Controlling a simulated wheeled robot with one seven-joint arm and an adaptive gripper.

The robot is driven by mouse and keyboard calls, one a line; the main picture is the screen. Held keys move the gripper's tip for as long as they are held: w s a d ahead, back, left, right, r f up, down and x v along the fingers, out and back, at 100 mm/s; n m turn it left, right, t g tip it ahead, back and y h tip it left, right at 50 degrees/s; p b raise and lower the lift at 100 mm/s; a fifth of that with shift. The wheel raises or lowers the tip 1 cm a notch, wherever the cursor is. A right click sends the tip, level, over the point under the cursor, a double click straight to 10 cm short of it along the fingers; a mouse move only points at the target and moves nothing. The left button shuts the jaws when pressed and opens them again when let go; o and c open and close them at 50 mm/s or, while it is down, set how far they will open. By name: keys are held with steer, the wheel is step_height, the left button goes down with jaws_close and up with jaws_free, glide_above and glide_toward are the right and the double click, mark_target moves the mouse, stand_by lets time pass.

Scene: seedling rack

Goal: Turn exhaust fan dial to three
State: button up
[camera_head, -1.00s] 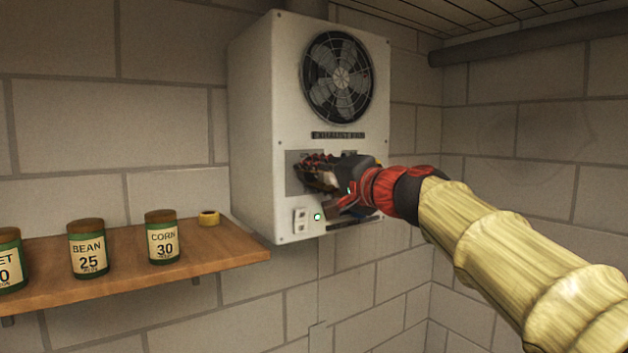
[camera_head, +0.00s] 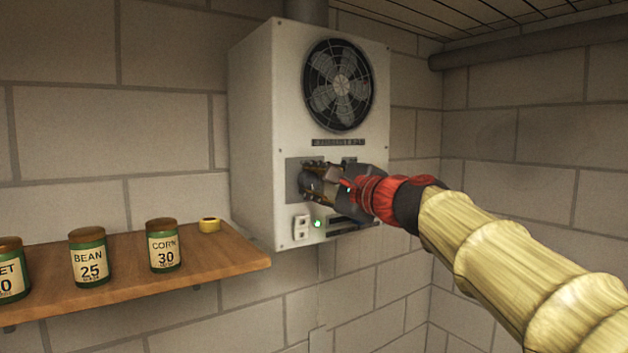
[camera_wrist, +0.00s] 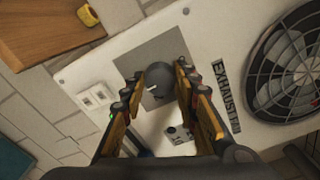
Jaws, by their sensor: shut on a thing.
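The exhaust fan unit (camera_head: 262,130) is a white box on the wall with a round black fan at its upper front. My gripper (camera_head: 318,184) is at the grey dial plate (camera_head: 294,180) below the fan label and covers most of it in the head view. In the wrist view the dark grey dial (camera_wrist: 158,82) with a white pointer mark stands on its grey plate (camera_wrist: 135,48). The fingers of my gripper (camera_wrist: 160,92) are on either side of the dial and shut on it. The numbers around the dial cannot be read.
A white switch (camera_head: 300,227) and a lit green lamp (camera_head: 319,222) sit below the dial plate. A wooden shelf (camera_head: 130,285) at the left holds several green seed tins, such as the corn tin (camera_head: 163,246), and a yellow roll (camera_head: 209,225).

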steer(key=shift+f+m, duration=0.15)
steer(key=shift+m, duration=0.55)
steer(key=o, duration=1.2)
steer(key=shift+c, duration=0.2)
steer(key=v, duration=1.2)
